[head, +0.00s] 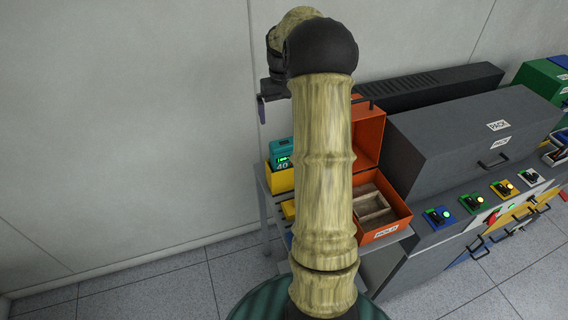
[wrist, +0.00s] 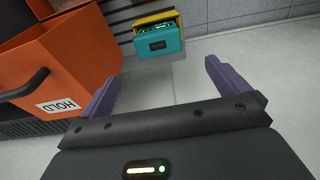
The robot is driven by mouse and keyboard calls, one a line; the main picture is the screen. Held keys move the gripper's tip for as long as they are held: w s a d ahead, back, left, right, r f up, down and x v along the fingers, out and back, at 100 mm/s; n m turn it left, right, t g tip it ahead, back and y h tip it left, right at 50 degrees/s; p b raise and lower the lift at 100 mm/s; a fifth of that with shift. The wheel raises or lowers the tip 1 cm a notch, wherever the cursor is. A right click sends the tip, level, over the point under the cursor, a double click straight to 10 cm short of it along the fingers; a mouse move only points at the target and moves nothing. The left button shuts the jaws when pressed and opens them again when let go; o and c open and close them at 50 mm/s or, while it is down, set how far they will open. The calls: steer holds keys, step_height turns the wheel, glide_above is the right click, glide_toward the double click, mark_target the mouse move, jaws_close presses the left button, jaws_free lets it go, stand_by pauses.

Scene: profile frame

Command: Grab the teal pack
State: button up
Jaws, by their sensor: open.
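The teal pack (head: 282,147) has a dark display with green digits and sits in or on a yellow holder (head: 279,180) at the left of a grey stand, partly behind my arm. In the wrist view the teal pack (wrist: 158,45) is at the top middle, with the yellow holder (wrist: 154,18) along its far edge. My gripper (wrist: 161,72) is open, with two purple fingers spread wide and nothing between them. The pack lies beyond the fingertips, apart from them.
An orange box (head: 385,235) labelled HOLD stands right of the pack with its lid raised and a wooden tray (head: 371,204) inside. It also shows close by the left finger in the wrist view (wrist: 85,55). A grey console (head: 470,145) fills the right; a wall is behind.

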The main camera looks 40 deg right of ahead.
mark_target(283, 142)
stand_by(0.3)
step_height(283, 142, down, 12)
steer(key=shift+f+p, duration=0.1)
steer(key=shift+p, duration=1.15)
steer(key=shift+s+d+f+p, duration=0.1)
steer(key=shift+f+p, duration=0.45)
steer(key=shift+f, duration=0.75)
steer(key=shift+d+f+p, duration=0.1)
steer(key=shift+f+p, duration=0.45)
steer(key=shift+f, duration=0.75)
steer(key=c, duration=1.7)
